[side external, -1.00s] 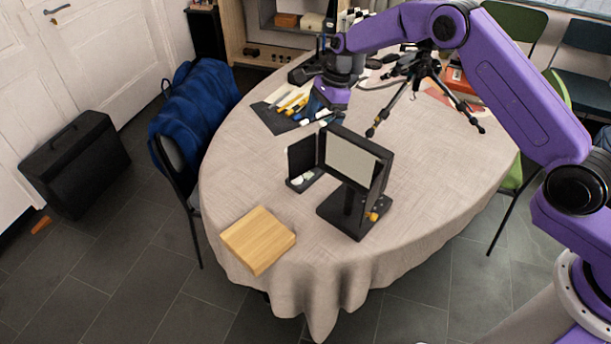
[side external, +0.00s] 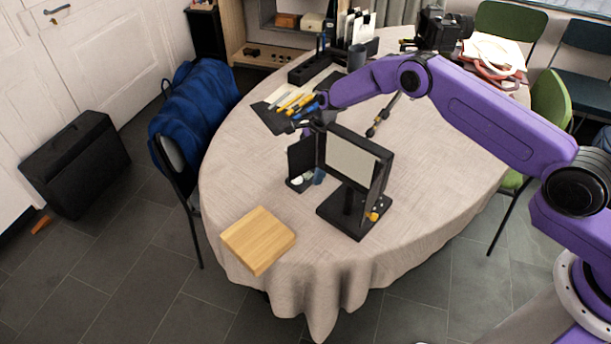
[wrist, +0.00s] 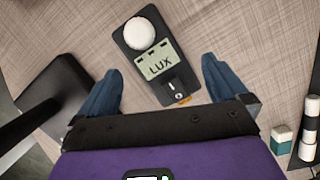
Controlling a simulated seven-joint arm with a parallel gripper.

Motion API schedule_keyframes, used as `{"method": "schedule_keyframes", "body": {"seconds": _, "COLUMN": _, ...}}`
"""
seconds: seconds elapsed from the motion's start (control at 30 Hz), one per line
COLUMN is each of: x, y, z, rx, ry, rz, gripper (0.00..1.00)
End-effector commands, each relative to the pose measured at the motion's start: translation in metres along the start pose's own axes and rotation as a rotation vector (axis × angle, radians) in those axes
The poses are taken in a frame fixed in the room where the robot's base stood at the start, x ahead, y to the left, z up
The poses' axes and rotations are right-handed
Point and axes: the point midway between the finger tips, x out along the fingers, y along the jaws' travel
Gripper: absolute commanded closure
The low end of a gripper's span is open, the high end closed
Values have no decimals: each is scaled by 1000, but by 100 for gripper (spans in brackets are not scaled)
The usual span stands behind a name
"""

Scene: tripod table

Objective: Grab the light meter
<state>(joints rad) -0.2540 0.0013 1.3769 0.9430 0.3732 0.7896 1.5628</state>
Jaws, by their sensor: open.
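The light meter (wrist: 150,58) is a dark, flat device with a white dome, a display reading "LUX" and a small dial. It lies on the tablecloth in the wrist view. In the side view, its white dome (side external: 297,182) shows beside the framed stand, partly hidden. My gripper (wrist: 160,78) is open, with blue fingers to the left and right of the meter's lower part. The meter's far end with the dome extends beyond the fingertips. In the side view, one blue fingertip (side external: 319,177) shows low near the meter, and the stand hides much of the gripper.
The black stand with a pale framed panel (side external: 351,157) is close by; its base (wrist: 50,88) is left in the wrist view. A wooden block (side external: 258,238) is at the near edge. Pens (side external: 293,103) lie behind.

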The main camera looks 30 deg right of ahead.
Motion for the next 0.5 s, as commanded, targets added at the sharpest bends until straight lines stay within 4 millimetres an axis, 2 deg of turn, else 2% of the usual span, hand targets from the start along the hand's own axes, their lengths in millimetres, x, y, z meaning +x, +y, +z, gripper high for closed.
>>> {"method": "schedule_keyframes", "body": {"seconds": 0.13, "x": 14, "y": 0, "z": 1, "rx": -1, "ry": 0, "rz": -1, "gripper": 0}}
{"method": "schedule_keyframes", "body": {"seconds": 0.43, "x": 16, "y": -1, "z": 1, "rx": 0, "ry": -1, "rz": -2, "gripper": 0}}
{"method": "schedule_keyframes", "body": {"seconds": 0.5, "x": 16, "y": -1, "z": 1, "rx": 0, "ry": -1, "rz": -2, "gripper": 23}}
